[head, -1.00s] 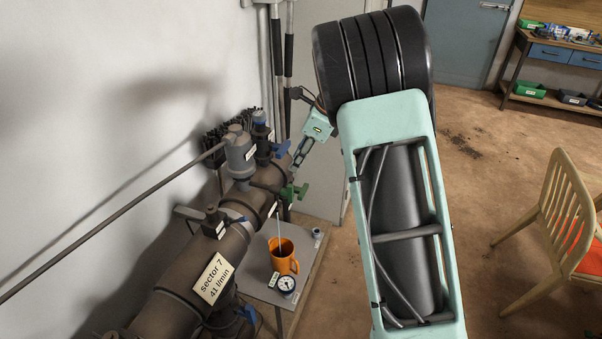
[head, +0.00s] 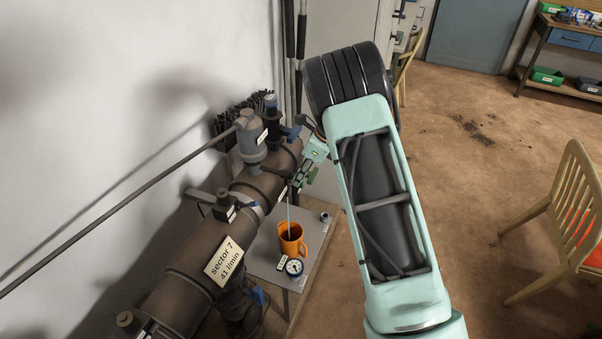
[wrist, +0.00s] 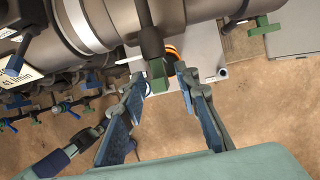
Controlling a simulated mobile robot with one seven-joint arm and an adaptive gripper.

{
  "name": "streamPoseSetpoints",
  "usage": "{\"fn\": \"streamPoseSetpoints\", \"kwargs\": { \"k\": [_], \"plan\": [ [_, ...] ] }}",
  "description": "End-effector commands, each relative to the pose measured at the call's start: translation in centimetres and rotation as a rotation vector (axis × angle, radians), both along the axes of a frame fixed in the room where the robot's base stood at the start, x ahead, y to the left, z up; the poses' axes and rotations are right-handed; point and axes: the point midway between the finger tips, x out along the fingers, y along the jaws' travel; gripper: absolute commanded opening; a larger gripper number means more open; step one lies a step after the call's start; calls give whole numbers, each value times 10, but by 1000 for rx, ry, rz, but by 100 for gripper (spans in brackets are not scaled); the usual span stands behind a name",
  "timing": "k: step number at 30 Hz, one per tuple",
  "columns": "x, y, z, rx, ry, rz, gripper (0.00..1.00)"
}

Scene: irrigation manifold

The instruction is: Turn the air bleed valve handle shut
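A green handle (wrist: 158,76) hangs from a grey valve stub on the big pipe. In the wrist view it stands between the fingertips of my gripper (wrist: 160,82), which is open with a gap on both sides. In the head view the green handle (head: 311,177) shows only partly behind my gripper (head: 307,165). I cannot read a tag naming it as the air bleed valve. A thin tube (head: 289,207) runs from near this valve down into an orange jug (head: 291,241).
The large pipe (head: 212,243) runs along the wall with other valves, including a blue handle (head: 291,132). Another green handle (wrist: 266,25) is at the wrist view's right. A small table (head: 318,246) bears the jug and a gauge (head: 294,267). Chairs (head: 566,200) stand right.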

Motion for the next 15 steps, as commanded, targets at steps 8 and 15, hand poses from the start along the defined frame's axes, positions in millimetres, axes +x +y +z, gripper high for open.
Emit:
{"fn": "streamPoseSetpoints", "kwargs": {
  "k": [8, 15],
  "plan": [
    [0, 2, -3, 1, 0, 0, 29],
    [0, 1, -3, 1, -1, 1, 8]
  ]
}}
